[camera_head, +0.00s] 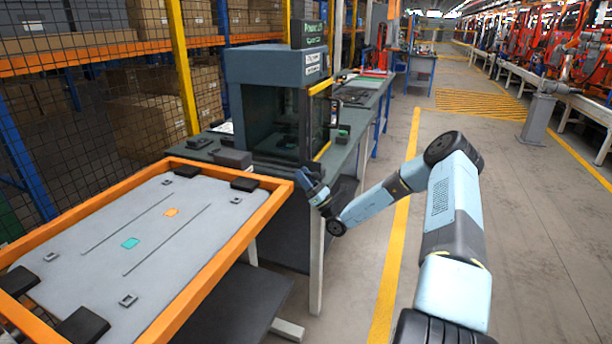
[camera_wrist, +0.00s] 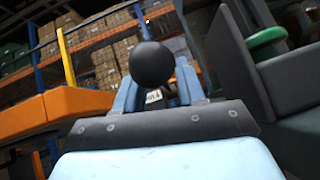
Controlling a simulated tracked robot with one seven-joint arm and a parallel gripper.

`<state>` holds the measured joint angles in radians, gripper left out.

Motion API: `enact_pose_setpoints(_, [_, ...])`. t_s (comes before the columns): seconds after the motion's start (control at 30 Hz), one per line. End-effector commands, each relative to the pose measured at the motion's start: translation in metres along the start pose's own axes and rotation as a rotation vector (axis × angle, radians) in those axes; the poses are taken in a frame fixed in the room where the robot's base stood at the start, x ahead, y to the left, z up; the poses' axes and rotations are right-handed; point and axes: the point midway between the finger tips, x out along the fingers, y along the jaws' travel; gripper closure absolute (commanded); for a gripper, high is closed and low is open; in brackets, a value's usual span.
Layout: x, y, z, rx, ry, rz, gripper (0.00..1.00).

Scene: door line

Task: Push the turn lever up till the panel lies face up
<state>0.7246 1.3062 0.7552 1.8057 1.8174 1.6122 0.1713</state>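The grey panel (camera_head: 75,240) lies about flat in an orange frame (camera_head: 233,247) at the left of the head view. Its upper side shows two dark slots, a teal patch (camera_head: 130,243) and an orange patch (camera_head: 171,212). My gripper (camera_head: 309,183) is at the frame's right far corner. The wrist view shows its two blue fingers (camera_wrist: 158,88) apart. A black ball knob (camera_wrist: 152,63), apparently the turn lever's end, is at the fingertips and overlaps the left one. Whether the fingers press on it is unclear. The lever's shaft is mostly hidden.
A dark cabinet machine (camera_head: 270,95) stands on a workbench (camera_head: 340,160) just behind my gripper. Mesh fence and shelves with boxes (camera_head: 160,115) fill the left back.

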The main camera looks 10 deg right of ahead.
Motion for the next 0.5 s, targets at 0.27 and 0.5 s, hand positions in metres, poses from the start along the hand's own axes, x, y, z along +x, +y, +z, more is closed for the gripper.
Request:
enact_pose_setpoints(0.27, [0.0086,0.0000,-0.0003,0.000,0.001,0.000,0.61])
enact_pose_setpoints(0.5, [0.0082,0.0000,-0.0002,0.000,0.001,0.000,0.68])
